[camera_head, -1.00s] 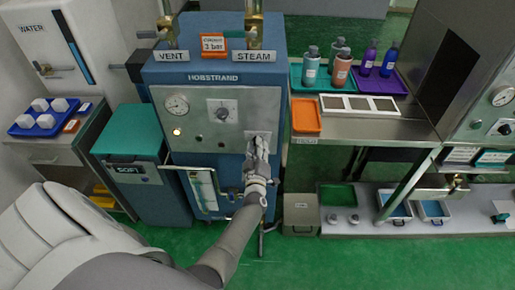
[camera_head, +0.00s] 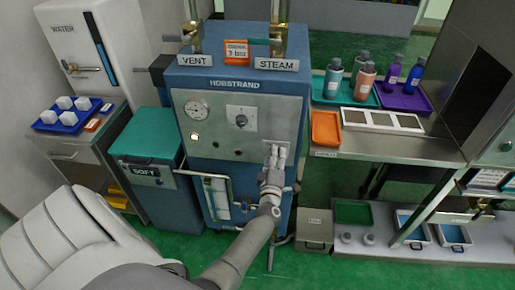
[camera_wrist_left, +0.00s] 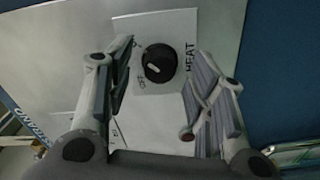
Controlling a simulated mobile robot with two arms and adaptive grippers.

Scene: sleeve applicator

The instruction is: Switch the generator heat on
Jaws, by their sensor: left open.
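The generator (camera_head: 235,88) is a blue cabinet marked HOBSTRAND with a grey front panel. In the left wrist view a round black knob (camera_wrist_left: 158,63) with a white mark sits on a white plate lettered OFF and HEAT. The mark's exact setting is hard to read. My left gripper (camera_head: 275,155) is at the lower right of the panel and covers this knob in the head view. In the left wrist view its two fingers (camera_wrist_left: 162,72) are apart, one on each side of the knob, with nothing held. Contact with the knob cannot be told. My right gripper is not in view.
A second knob (camera_head: 241,121), a gauge (camera_head: 197,109) and a lit lamp (camera_head: 194,136) are on the same panel. A bracket with a gauge glass (camera_head: 217,196) projects below. A teal SOFT bin (camera_head: 146,150) stands left; a steel bench (camera_head: 390,146) with bottles stands right.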

